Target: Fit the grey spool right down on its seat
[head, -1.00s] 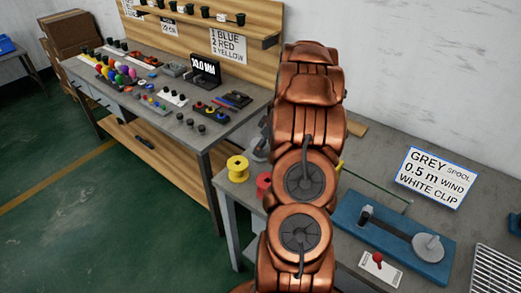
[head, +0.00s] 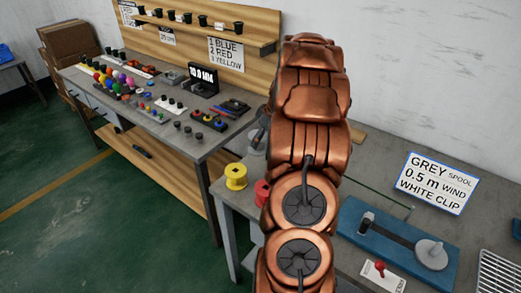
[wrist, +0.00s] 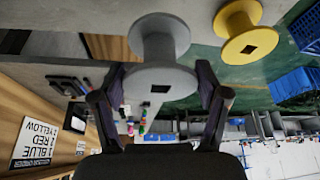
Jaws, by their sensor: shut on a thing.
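The grey spool (wrist: 160,38) shows in the wrist view, its flange with a square hole facing the camera. My gripper (wrist: 160,74) has a finger on each side of that flange and is shut on the spool. In the head view my arm hides the gripper; a small grey shape shows beside the arm, but I cannot tell what it is. A blue fixture (head: 385,248) on the right bench carries an upright post (head: 366,222) and a grey round disc (head: 432,252). I cannot tell which part is the spool's seat.
A yellow spool (head: 236,176) and a red spool (head: 262,190) stand at the near bench's left edge. A sign (head: 436,183) reads grey spool, 0.5 m wind, white clip. A red-knobbed piece (head: 381,270) and a metal rack (head: 497,272) lie near the fixture. A cluttered bench (head: 215,140) stands left.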

